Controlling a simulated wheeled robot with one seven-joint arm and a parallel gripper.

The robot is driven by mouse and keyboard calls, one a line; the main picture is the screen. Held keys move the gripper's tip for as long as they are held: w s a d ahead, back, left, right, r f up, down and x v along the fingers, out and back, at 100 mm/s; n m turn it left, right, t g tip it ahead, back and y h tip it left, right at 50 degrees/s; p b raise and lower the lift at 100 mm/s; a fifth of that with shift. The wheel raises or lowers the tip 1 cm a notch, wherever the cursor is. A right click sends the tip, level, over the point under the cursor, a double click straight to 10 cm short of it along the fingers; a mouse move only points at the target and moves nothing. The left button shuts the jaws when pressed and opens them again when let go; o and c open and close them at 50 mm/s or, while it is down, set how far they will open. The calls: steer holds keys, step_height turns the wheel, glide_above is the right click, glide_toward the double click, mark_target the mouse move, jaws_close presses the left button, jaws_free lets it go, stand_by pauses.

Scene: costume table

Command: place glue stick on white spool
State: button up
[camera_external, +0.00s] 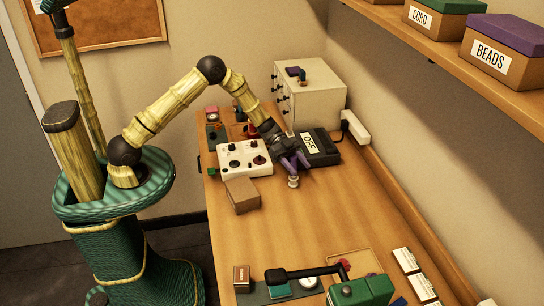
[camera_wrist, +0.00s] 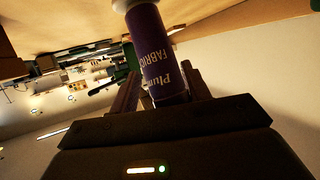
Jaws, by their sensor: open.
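A purple cylinder (camera_wrist: 157,55) with the white words "Plum FABRIC" shows in the wrist view; I take it for the glue stick. My gripper (camera_wrist: 160,75) has one finger on each side of it, jaws open. Whether a finger touches it I cannot tell. A pale round edge at its far end (camera_wrist: 122,4) fits the white spool. In the external view my gripper (camera_external: 296,166) is low over the table, right of the white control box. The small white spool (camera_external: 293,182) stands directly below it.
A black box marked "OFF" (camera_external: 320,147) stands close behind my gripper. The white control box (camera_external: 244,158) and a cardboard box (camera_external: 242,194) are to the left. A white drawer cabinet (camera_external: 322,92) is at the back. The table middle (camera_external: 310,230) is clear.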

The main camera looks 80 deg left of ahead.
steer(key=b+v, duration=0.1)
steer(key=v, duration=1.1)
steer(key=shift+b, duration=0.3)
step_height(320, 180, up, 6)
steer(key=w+n+t+y, duration=0.2)
steer(key=n+t+y, duration=0.4)
steer(key=y, duration=0.4)
steer(key=s+d+f+n+g+y, duration=0.1)
steer(key=s+n+g, duration=0.1)
steer(key=s, duration=0.7)
steer(key=s+d+n+g+y+p, duration=0.1)
steer(key=s+d+n+g, duration=0.1)
steer(key=s, duration=0.6)
steer(key=s+d+f+n+g+y, duration=0.1)
steer(key=s+d+n+g, duration=0.1)
steer(key=s+g, duration=0.3)
steer(key=s+n, duration=0.1)
steer(key=s, duration=0.3)
steer(key=shift+s+f+n+p, duration=0.3)
steer(key=shift+s+f+p, duration=0.05)
steer(key=shift+s+f, duration=0.05)
